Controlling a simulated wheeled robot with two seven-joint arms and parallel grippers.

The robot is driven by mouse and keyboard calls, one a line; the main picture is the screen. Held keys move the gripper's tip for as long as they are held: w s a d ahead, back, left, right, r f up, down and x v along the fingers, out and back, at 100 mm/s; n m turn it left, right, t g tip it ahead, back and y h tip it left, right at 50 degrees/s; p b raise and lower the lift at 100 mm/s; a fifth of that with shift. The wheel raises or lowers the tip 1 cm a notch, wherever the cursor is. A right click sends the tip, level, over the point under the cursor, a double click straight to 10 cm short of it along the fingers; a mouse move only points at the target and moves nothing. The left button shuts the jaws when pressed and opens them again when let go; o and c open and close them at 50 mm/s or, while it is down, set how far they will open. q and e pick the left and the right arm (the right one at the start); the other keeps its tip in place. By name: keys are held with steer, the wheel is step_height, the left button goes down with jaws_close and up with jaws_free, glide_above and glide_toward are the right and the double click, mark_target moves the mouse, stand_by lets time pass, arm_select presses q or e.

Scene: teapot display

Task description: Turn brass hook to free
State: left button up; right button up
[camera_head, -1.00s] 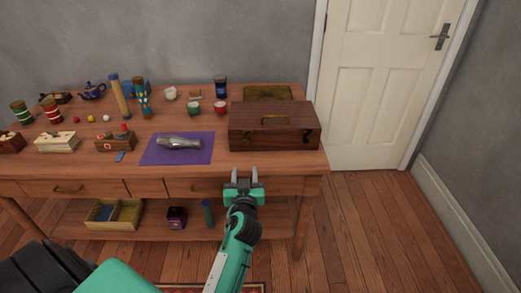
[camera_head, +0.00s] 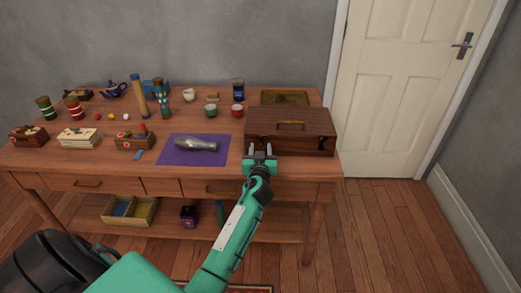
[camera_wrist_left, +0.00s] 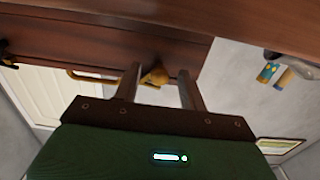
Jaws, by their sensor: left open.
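A dark wooden box (camera_head: 270,137) with a handle (camera_head: 290,125) on its lid stands at the table's right end. My left gripper (camera_head: 260,150) is at the left part of the box's front. In the left wrist view, which looks upside down, a brass hook (camera_wrist_left: 155,75) on the box (camera_wrist_left: 110,40) appears between the two open fingers (camera_wrist_left: 158,85). I cannot tell whether they touch it. In the head view the gripper hides the hook. A dark latch (camera_head: 322,144) is on the right part of the box front. My right gripper is not in view.
A purple mat (camera_head: 178,158) with a silvery object (camera_head: 196,144) lies left of the box. Red (camera_head: 237,110) and green (camera_head: 210,111) cups stand behind the mat. A brown tray (camera_head: 285,96) lies behind the box. Drawers are under the table's front edge (camera_head: 200,177).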

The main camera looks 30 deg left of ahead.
arm_select(q)
jaws_close()
